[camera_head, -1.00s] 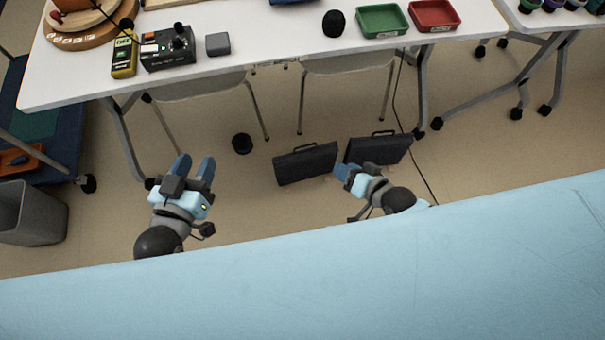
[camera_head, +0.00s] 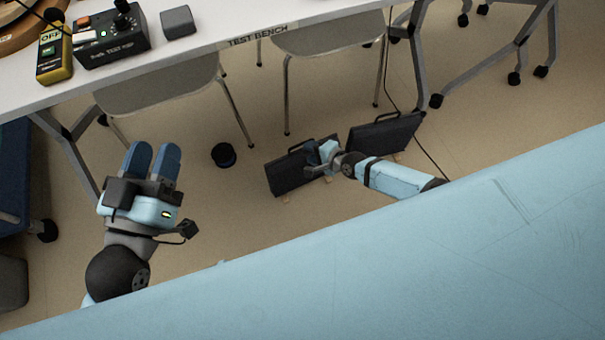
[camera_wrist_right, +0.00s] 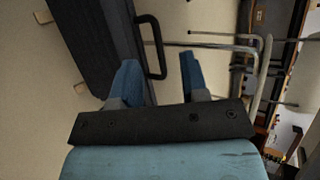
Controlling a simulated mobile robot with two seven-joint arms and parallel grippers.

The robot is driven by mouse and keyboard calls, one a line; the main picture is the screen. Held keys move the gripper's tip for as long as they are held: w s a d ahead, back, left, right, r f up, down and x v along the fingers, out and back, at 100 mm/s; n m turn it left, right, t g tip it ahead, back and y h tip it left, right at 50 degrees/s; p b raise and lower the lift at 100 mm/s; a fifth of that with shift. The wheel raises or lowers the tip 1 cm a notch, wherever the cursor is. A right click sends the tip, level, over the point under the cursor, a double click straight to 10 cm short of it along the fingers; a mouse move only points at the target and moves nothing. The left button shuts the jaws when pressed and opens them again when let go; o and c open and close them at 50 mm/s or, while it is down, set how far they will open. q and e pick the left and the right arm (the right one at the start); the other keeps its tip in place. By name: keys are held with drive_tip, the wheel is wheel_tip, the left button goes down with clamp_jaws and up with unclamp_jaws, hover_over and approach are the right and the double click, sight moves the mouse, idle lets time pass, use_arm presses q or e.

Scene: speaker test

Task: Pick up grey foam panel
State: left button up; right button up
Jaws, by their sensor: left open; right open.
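Two dark grey panels, each with a black handle on its top edge, stand on the floor below the bench. The left panel (camera_head: 290,178) is partly covered by my right gripper (camera_head: 320,152). The right panel (camera_head: 378,138) is behind and right of that gripper. In the right wrist view the near panel (camera_wrist_right: 95,45) fills the upper left. Its handle (camera_wrist_right: 158,45) appears between the open blue fingers of my right gripper (camera_wrist_right: 158,75), which are not closed on it; the depth gap is unclear. My left gripper (camera_head: 153,152) is open and empty, left of the panels.
A white bench (camera_head: 240,32) stands over the floor, with chairs (camera_head: 320,40) under it. A small black round object (camera_head: 223,155) sits on the floor left of the panels. A grey block (camera_head: 178,22) lies on the bench. A cable runs behind the right panel.

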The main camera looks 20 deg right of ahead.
sight(294, 148)
drive_tip(key=b+x, duration=0.1)
drive_tip(key=x, duration=0.2)
drive_tip(key=b+x, duration=0.2)
drive_tip(key=x, duration=0.2)
drive_tip(key=shift+s+f, duration=0.1)
drive_tip(key=shift+f, duration=0.2)
drive_tip(key=shift+w+a, duration=0.15)
drive_tip(key=shift+w, duration=0.05)
use_arm(q)
drive_tip(key=f+g, duration=0.1)
drive_tip(key=f, duration=0.2)
drive_tip(key=f+g, duration=0.1)
drive_tip(key=f, duration=0.1)
drive_tip(key=shift+w+d+f+m, duration=0.1)
drive_tip(key=shift+d+f+m, duration=0.1)
drive_tip(key=shift+f+m, duration=0.15)
use_arm(e)
drive_tip(key=shift+c, duration=0.2)
clamp_jaws()
